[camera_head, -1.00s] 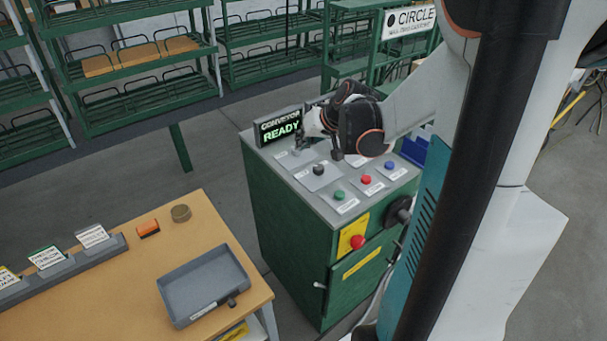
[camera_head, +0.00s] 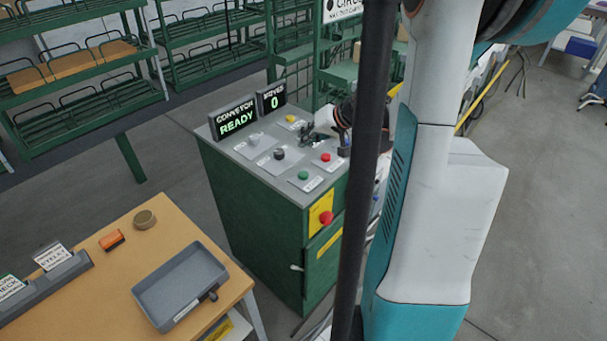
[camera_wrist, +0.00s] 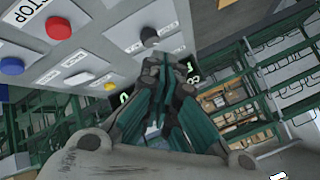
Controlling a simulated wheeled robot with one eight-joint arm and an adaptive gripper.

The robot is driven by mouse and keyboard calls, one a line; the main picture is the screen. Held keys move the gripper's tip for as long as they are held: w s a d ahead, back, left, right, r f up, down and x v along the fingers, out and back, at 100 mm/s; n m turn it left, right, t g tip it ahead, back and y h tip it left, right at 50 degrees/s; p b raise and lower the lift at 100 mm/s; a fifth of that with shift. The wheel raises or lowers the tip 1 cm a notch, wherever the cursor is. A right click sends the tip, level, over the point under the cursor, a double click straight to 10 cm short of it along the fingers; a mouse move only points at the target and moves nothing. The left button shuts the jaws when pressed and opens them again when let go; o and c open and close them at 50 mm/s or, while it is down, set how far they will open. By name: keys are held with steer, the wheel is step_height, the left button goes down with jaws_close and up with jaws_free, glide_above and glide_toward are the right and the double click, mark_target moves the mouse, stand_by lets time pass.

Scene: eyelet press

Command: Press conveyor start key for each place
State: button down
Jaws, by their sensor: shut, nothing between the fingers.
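The green control cabinet (camera_head: 250,215) has a grey sloping top with buttons and knobs. A display reading CONVEYOR READY (camera_head: 235,119) stands at its back left, and one reading MOVES 0 (camera_head: 272,98) beside it. On the top are a green button (camera_head: 304,175), a red button (camera_head: 326,157), a black knob (camera_head: 279,153), a white knob (camera_head: 254,139) and a yellow button (camera_head: 290,118). A blue button (camera_wrist: 12,65) shows in the wrist view.
A red stop button (camera_head: 326,217) sits on the cabinet's front. A wooden table (camera_head: 110,290) at lower left holds a grey tray (camera_head: 180,285), an orange block (camera_head: 112,240) and a round tin (camera_head: 145,219). Green racks (camera_head: 80,90) stand behind. Floor at right is open.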

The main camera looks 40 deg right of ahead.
mark_target(306, 172)
steer(key=shift+f+b, duration=3.3)
steer(key=shift+f, duration=1.05)
steer(key=shift+f, duration=0.1)
steer(key=shift+f+b, duration=0.3)
steer(key=shift+b, duration=0.05)
